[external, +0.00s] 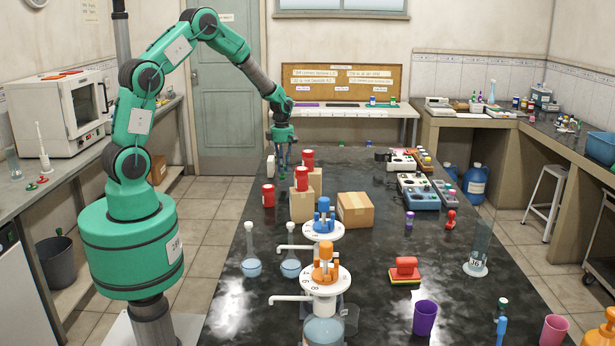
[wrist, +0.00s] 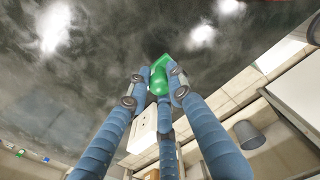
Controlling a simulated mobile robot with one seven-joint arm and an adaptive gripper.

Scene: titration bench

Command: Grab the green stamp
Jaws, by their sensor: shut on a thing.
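The green stamp (wrist: 160,79) shows in the wrist view, with a rounded green handle and a wider green part beyond it. My gripper (wrist: 156,92) is shut on it, with blue jointed fingers on both sides of the handle and another behind it. In the external view my gripper (external: 283,168) hangs pointing down at the far left end of the black bench. The stamp is too small there to make out clearly. I cannot tell whether it touches the bench top.
A white box (external: 270,166) stands close to my gripper.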

